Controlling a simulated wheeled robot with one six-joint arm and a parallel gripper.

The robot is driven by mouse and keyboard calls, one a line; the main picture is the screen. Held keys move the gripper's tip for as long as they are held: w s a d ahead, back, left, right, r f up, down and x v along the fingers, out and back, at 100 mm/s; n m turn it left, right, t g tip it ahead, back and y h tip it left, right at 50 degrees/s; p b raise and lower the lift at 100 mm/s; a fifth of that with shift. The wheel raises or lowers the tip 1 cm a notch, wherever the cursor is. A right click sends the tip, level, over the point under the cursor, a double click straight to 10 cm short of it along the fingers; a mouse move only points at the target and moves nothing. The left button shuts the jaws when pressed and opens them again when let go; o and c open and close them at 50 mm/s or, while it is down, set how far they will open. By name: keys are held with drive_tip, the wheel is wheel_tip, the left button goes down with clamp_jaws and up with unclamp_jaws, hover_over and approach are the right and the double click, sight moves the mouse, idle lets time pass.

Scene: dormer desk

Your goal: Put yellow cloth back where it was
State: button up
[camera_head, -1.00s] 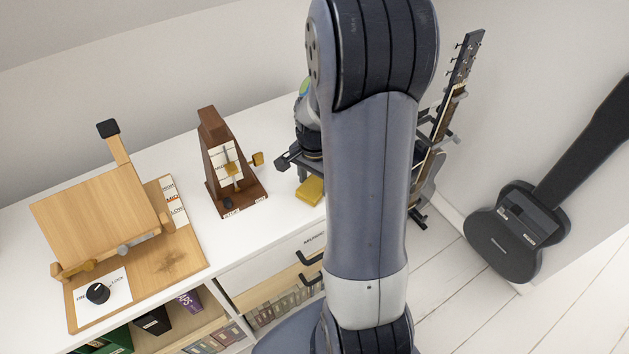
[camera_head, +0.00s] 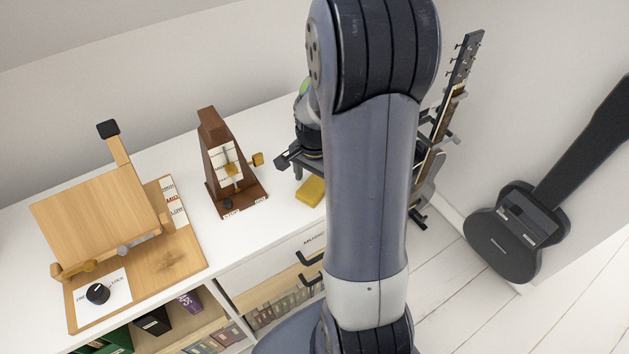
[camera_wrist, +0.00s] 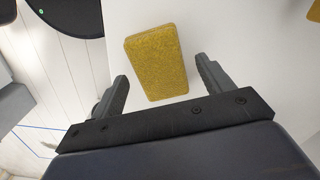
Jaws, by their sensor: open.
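The yellow cloth (camera_head: 311,191) is a small folded block lying on the white desk top near its right end, beside my arm. In the wrist view the yellow cloth (camera_wrist: 156,62) lies flat, just beyond and between the fingers. My gripper (camera_wrist: 166,84) is open and empty, with one finger on each side of the cloth's near end. I cannot tell how high the fingers are above the desk. In the head view my gripper (camera_head: 298,163) is partly hidden behind my arm.
A brown metronome (camera_head: 226,165) stands left of the cloth, with a wooden stand (camera_head: 180,260) farther left. A guitar (camera_head: 428,180) stands right of my arm, and a black guitar case (camera_head: 510,240) leans at the wall. Open shelves and drawers lie below the desk top (camera_head: 165,145).

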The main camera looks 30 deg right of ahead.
sight(314, 186)
wheel_tip(314, 186, up, 11)
drive_tip(key=shift+p, duration=0.35)
drive_tip(key=shift+r, duration=0.1)
wheel_tip(314, 186, down, 12)
drive_tip(key=shift+b, duration=0.45)
wheel_tip(314, 186, up, 3)
drive_tip(key=shift+r, duration=0.4)
